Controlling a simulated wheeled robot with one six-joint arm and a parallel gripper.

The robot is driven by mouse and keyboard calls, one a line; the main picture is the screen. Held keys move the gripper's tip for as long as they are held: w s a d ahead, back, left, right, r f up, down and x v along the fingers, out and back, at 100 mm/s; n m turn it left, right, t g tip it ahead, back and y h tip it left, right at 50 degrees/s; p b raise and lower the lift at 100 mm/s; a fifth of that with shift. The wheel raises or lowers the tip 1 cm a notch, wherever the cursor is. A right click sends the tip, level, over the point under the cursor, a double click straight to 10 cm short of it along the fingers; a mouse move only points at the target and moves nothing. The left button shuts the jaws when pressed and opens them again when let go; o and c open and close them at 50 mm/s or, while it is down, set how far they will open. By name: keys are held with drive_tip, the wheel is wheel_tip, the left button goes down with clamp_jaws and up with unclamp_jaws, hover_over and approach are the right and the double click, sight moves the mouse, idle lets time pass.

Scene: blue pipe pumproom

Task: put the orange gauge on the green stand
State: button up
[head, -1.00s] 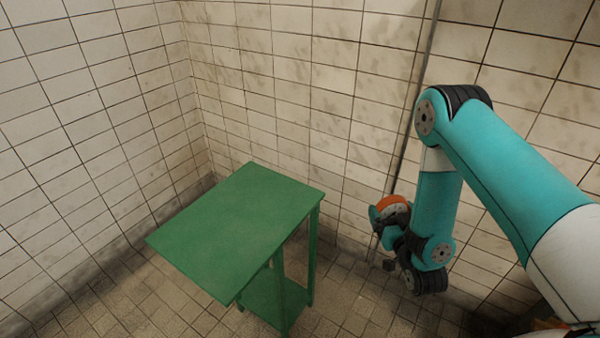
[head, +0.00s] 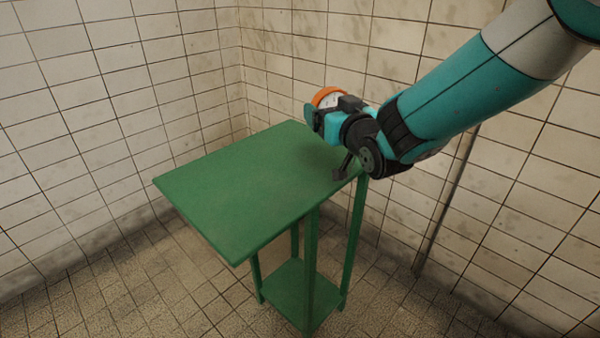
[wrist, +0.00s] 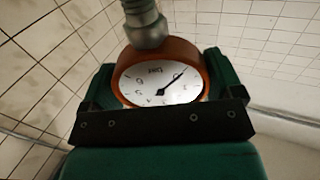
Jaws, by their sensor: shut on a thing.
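The orange gauge (head: 328,97) has an orange rim and a white dial. In the wrist view the gauge (wrist: 162,80) sits between the jaws, its dial and dark needle facing the camera and a grey metal stem at its top. My gripper (head: 322,112) is shut on the gauge and holds it above the far right part of the green stand (head: 235,190). The stand has a flat, empty rectangular top, legs and a lower shelf. The gripper hides part of the gauge in the head view. A shadow lies on the top below the gripper.
Tiled walls (head: 80,100) meet in a corner behind the stand. A thin dark vertical pipe (head: 447,215) runs along the right wall. The stand's lower shelf (head: 300,293) is empty. The tiled floor (head: 150,290) in front is clear.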

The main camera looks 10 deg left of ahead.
drive_tip(key=shift+s+a+r, duration=0.1)
drive_tip(key=shift+s+a, duration=0.1)
drive_tip(key=shift+a, duration=0.35)
drive_tip(key=shift+s+a+f+b, duration=0.1)
drive_tip(key=shift+a+f+b, duration=0.15)
drive_tip(key=shift+b, duration=0.2)
drive_tip(key=shift+y, duration=0.3)
wheel_tip(320, 180, down, 9)
drive_tip(key=b, duration=0.4)
drive_tip(key=shift+b, duration=0.3)
drive_tip(key=shift+f, duration=0.2)
drive_tip(key=o, duration=1)
drive_tip(key=shift+r, duration=0.2)
drive_tip(key=b+v, duration=0.3)
drive_tip(key=v, duration=0.9)
